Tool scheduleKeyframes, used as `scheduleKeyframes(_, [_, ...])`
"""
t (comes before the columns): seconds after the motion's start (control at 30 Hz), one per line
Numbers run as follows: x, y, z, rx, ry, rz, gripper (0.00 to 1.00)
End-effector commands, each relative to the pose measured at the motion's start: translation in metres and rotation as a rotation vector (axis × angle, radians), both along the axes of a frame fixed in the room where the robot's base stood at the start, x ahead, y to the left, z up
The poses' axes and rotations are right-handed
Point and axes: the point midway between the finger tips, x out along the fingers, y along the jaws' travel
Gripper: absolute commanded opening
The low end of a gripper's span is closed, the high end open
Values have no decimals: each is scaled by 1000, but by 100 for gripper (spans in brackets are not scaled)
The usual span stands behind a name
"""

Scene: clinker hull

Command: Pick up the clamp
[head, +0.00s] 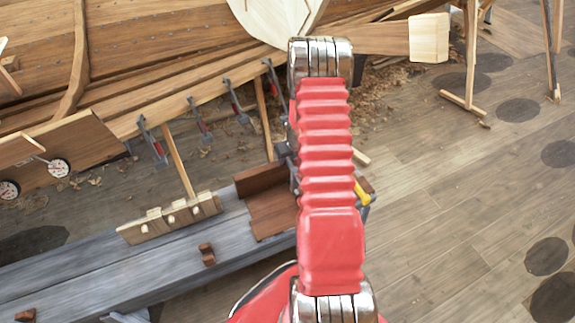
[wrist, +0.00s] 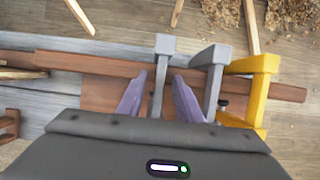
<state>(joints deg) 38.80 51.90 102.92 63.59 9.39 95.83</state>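Several clamps show. In the wrist view a grey clamp (wrist: 161,47) stands with its bar between the two purple fingers of my gripper (wrist: 159,78). The fingers are apart, with gaps to the bar, and I cannot tell how far below them it lies. A second grey clamp (wrist: 212,56) is just right of the right finger, and a yellow clamp (wrist: 256,64) is right of that. In the head view part of the yellow clamp (head: 362,194) shows beside my red arm, which hides my gripper and most of the grey clamps.
The clamps are at a reddish-brown board (wrist: 100,65) on the grey plank bench (head: 100,273). A wooden rack (head: 170,218) and a small brown block (head: 207,254) are on the bench. More clamps (head: 153,145) hang along the hull (head: 150,50). Open floor (head: 450,200) lies to the right.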

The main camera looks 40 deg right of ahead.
Motion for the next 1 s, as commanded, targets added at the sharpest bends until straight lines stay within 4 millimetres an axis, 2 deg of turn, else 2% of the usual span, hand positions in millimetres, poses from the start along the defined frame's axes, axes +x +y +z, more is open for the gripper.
scheduleKeyframes(0.67, [0, 0, -4, 0, 0, 0, 33])
scheduleKeyframes(1.0, [0, 0, -4, 0, 0, 0, 10])
